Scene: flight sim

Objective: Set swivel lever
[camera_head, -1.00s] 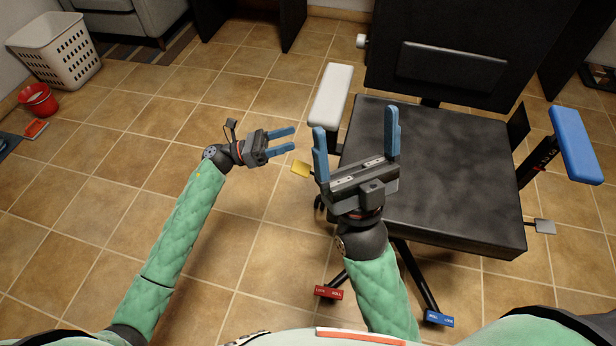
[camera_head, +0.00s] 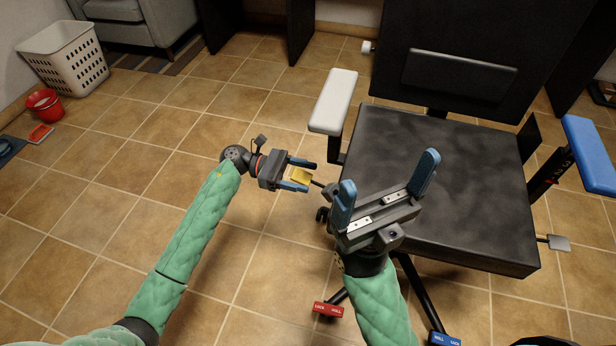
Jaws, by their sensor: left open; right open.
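The black office chair has a dark seat (camera_head: 440,185). A yellow paddle lever (camera_head: 301,176) sticks out from the seat's left side on a thin dark rod. A grey paddle lever (camera_head: 559,243) sticks out on the right side. My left gripper (camera_head: 308,175) is open, its blue fingers above and below the yellow paddle. Contact cannot be told. My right gripper (camera_head: 388,178) is open and empty, its wide-spread fingers pointing up in front of the seat's left front part. It hides part of the seat edge.
A white armrest (camera_head: 334,100) stands above the left lever and a blue armrest (camera_head: 591,153) is at the right. A white basket (camera_head: 64,60) and red bucket (camera_head: 45,104) are far left.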

